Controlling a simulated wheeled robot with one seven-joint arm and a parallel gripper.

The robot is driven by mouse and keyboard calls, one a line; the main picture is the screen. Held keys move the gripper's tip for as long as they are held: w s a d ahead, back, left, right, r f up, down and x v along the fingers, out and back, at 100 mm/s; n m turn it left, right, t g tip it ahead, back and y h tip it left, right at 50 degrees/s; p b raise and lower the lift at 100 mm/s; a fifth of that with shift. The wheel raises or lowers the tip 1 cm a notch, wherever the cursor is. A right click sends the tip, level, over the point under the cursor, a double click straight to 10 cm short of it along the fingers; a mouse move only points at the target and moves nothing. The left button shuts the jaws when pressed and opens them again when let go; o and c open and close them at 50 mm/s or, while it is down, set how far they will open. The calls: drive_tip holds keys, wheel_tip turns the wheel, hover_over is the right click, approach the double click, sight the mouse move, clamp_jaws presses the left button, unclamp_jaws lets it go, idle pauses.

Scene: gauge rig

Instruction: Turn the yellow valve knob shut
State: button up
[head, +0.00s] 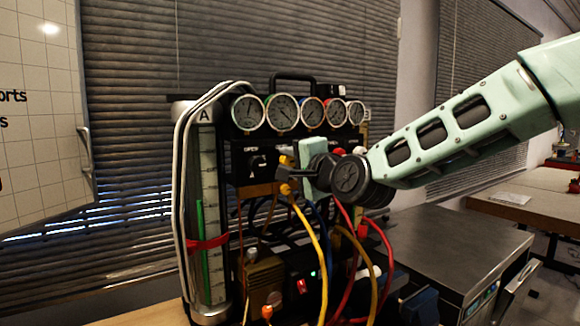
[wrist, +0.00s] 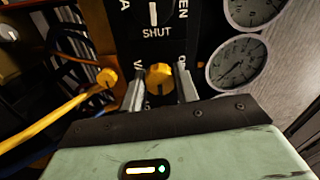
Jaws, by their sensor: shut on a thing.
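The yellow valve knob (wrist: 159,77) sits on the black panel between my two fingers in the wrist view. In the head view the knob (head: 286,160) shows as a small yellow piece at the left end of my gripper, partly hidden by it. My gripper (wrist: 161,84) is shut on the knob, one grey finger on each side. In the head view my gripper (head: 296,172) reaches the panel from the right. The fingers cover parts of the lettering around the knob, and I cannot tell the knob's setting.
A black knob (head: 257,161) marked OPEN and SHUT is beside the yellow one. A row of several gauges (head: 283,111) is above. A yellow hose (head: 315,235) plugs in just below my gripper, with red and blue hoses near it. A sight tube (head: 208,220) stands left.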

idle(0.4)
drive_tip(key=o, duration=1)
drive_tip(key=shift+c, duration=0.2)
drive_tip(key=v, duration=1.7)
drive_tip(key=shift+d, duration=0.25)
drive_tip(key=shift+s+f, duration=0.1)
drive_tip(key=shift+s, duration=0.05)
